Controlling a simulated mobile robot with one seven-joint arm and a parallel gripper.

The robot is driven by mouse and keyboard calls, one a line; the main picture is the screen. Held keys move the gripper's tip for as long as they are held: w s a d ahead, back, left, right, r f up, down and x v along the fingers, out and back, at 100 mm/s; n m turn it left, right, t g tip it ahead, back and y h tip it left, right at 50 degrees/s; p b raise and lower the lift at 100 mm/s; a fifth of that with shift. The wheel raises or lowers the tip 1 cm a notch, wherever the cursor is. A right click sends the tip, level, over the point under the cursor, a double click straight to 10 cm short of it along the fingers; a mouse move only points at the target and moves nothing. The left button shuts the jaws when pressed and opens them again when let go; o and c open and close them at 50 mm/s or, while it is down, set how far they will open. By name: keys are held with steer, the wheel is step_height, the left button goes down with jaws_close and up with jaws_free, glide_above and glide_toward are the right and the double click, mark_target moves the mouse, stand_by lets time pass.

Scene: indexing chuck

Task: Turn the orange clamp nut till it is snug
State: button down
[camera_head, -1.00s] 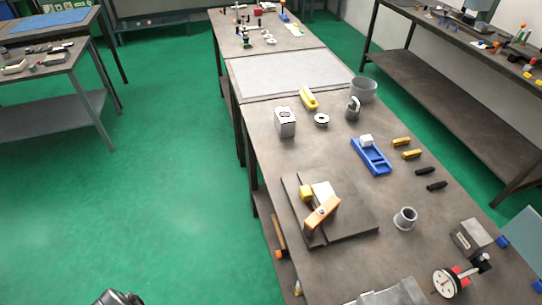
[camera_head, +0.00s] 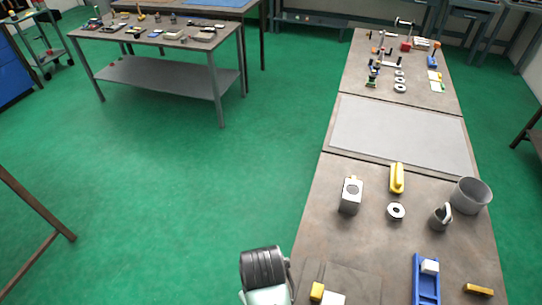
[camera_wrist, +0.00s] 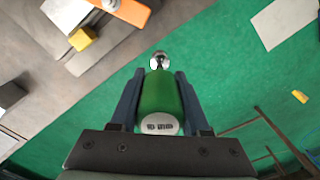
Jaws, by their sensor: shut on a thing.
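My gripper (camera_wrist: 157,84) is shut on a green object (camera_wrist: 159,98) with a shiny ball end and a white, marked face, between its two dark fingers. An orange part (camera_wrist: 128,11) is cut off by the top edge of the wrist view, above the dark fixture plate (camera_wrist: 118,42). I cannot tell whether this part is the clamp nut itself or how tight it is. A yellow block (camera_wrist: 82,39) and a white block (camera_wrist: 66,12) sit beside it. The held object is apart from the orange part in the picture. The head view cuts off the orange part.
On the bench in the head view stand a silver block (camera_head: 350,196), a yellow-handled piece (camera_head: 397,178), a ring (camera_head: 396,211), a grey cup (camera_head: 471,195) and a blue tray (camera_head: 426,283). A grey mat (camera_head: 400,136) lies bare behind them. Green floor is open at left.

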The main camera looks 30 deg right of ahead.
steer(key=s+d+r+p, duration=0.6)
steer(key=s+d+p, duration=0.1)
steer(key=shift+s+d+f, duration=0.15)
steer(key=shift+s+f, duration=0.05)
steer(key=shift+f, duration=0.8)
steer(key=shift+s+d+f, duration=0.1)
steer(key=shift+s+f, duration=0.05)
steer(key=shift+f, duration=0.85)
steer(key=shift+f+b, duration=0.6)
steer(key=shift+f, duration=0.1)
steer(key=c, duration=1)
jaws_free()
jaws_close()
